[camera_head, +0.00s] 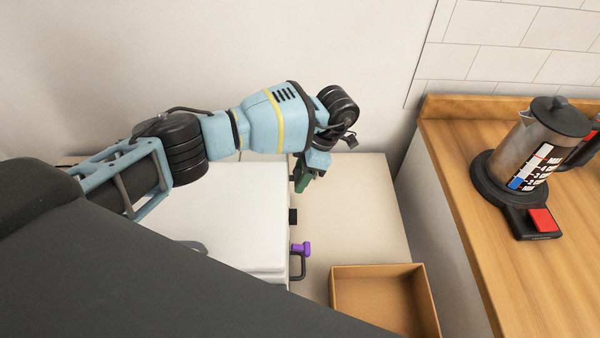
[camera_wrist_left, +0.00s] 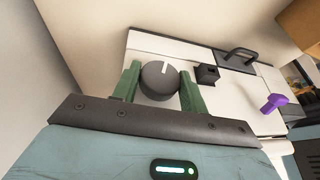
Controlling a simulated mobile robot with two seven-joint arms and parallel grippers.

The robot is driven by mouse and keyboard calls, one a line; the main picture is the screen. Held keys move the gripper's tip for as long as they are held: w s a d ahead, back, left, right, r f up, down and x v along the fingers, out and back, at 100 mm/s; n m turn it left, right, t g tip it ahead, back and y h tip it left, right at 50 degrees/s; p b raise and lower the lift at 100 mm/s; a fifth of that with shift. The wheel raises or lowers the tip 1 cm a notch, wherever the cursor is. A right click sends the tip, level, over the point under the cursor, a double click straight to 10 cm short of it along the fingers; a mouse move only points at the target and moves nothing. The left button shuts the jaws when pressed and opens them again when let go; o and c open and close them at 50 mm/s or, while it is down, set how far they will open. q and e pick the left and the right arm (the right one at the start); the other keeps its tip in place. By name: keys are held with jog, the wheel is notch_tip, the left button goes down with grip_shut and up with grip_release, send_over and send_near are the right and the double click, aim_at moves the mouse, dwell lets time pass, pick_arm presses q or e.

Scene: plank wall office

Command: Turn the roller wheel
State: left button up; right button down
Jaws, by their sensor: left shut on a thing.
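The roller wheel (camera_wrist_left: 159,80) is a round dark grey knob with a white line on its face, in the left wrist view. It sits on the side of a white machine (camera_head: 235,215). My left gripper (camera_head: 307,180) has green fingers, one on each side of the knob. In the left wrist view the gripper (camera_wrist_left: 160,84) is shut on the knob, with the white line pointing nearly straight up. In the head view the knob is hidden behind the gripper. My right gripper is in neither view.
Beside the knob are a small black block (camera_wrist_left: 208,74), a black handle (camera_head: 298,265) and a purple piece (camera_head: 301,248). An open cardboard box (camera_head: 385,300) is at the front. A kettle (camera_head: 540,145) stands on the wooden counter (camera_head: 480,200) at right.

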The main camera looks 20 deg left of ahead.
pick_arm(q)
jog(key=t+p, duration=0.1)
jog(key=t+y+p, duration=0.1)
jog(key=shift+s+d+r+n+t, duration=0.1)
jog(key=shift+r+n+t, duration=0.2)
jog(key=shift+r, duration=0.05)
jog(key=shift+t+y+p, duration=0.3)
jog(key=shift+t+p, duration=0.3)
jog(key=shift+s+f+t+p, duration=0.1)
jog(key=shift+f+t+p, duration=0.05)
jog(key=shift+t+p, duration=0.2)
jog(key=shift+s+f+n+t+y, duration=0.1)
jog(key=shift+f+n+t+y, duration=0.05)
jog(key=shift+n+t+y, duration=0.2)
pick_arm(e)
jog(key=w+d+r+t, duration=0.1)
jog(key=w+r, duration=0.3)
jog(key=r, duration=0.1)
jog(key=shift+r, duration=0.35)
pick_arm(q)
jog(key=shift+f, duration=0.1)
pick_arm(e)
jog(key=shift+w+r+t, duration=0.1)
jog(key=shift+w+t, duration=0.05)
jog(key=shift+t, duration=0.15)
pick_arm(q)
jog(key=o, duration=0.9)
jog(key=shift+o, duration=0.2)
